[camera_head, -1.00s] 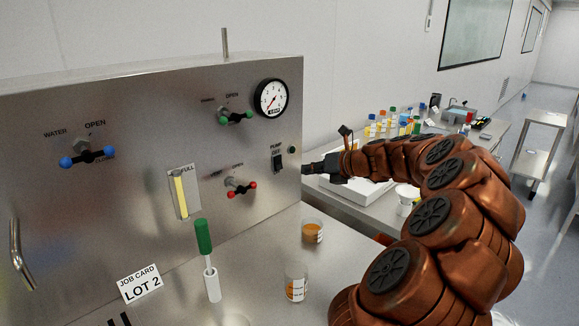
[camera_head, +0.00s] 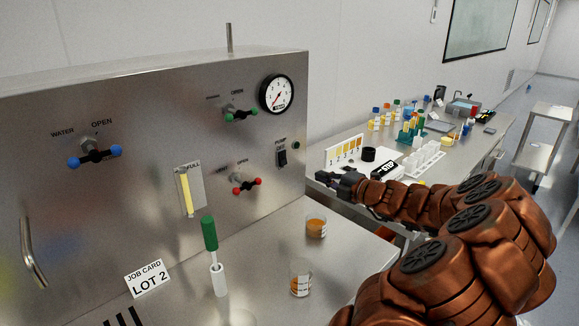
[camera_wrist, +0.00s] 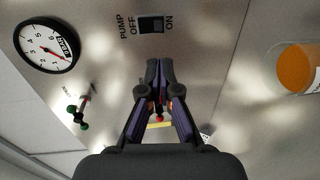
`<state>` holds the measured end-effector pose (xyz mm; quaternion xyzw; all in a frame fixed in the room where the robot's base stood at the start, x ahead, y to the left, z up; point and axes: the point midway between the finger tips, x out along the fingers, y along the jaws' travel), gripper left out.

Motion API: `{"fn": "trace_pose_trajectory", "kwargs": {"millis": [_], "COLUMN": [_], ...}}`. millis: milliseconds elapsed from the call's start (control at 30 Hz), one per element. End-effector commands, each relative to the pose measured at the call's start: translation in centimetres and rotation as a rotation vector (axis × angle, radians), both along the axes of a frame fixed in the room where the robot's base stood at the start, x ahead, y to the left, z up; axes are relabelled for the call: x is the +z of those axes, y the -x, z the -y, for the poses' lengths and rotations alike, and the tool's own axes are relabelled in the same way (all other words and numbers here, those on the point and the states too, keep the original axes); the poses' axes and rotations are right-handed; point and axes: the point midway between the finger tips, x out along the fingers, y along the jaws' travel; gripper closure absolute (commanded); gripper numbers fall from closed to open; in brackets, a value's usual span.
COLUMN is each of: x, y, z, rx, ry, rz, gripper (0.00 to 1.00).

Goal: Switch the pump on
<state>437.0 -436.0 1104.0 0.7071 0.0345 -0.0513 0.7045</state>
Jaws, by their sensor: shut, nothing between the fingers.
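The pump switch (camera_head: 282,157) is a black rocker on the right side of the steel panel, under a PUMP OFF label. In the wrist view the switch (camera_wrist: 151,24) lies between the words OFF and ON, just beyond the fingertips. My gripper (camera_head: 324,177) is to the right of the switch and a little lower in the head view, apart from it. In the wrist view my gripper (camera_wrist: 158,64) is shut with nothing held. I cannot tell which way the rocker is tipped.
A pressure gauge (camera_head: 276,94), a green-handled valve (camera_head: 240,114), a red-handled valve (camera_head: 246,185) and a blue-handled valve (camera_head: 94,156) sit on the panel. A side bench carries lab items.

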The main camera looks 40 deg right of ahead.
Motion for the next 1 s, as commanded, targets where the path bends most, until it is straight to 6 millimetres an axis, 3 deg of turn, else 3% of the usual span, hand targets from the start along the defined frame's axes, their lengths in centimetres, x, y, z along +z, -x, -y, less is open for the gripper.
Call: {"fn": "trace_pose_trajectory", "kwargs": {"millis": [267,1000], "x": [-0.2,-1.3], "y": [-1.7,-11.0], "z": [0.0,0.1], "rx": [0.003,0.004], "ry": [0.002,0.002], "rz": [-0.001,-0.003], "gripper": [1.0,1.0]}}
